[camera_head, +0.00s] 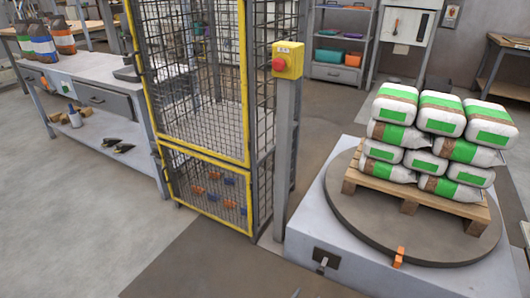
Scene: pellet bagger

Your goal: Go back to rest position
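Neither of my grippers can be made out in the head view. A small grey tip shows at the bottom edge, right of the middle, and I cannot tell what it is. White and green bags (436,136) are stacked in layers on a wooden pallet (408,203). The pallet sits on a round dark turntable (352,212) set in a pale grey base (306,240) at the right.
A yellow-framed mesh cage (196,156) stands in the middle, beside a grey post with a red-button box (287,61). A workbench (98,68) is at the left; shelves (338,72) stand at the back. Floor at the lower left is clear.

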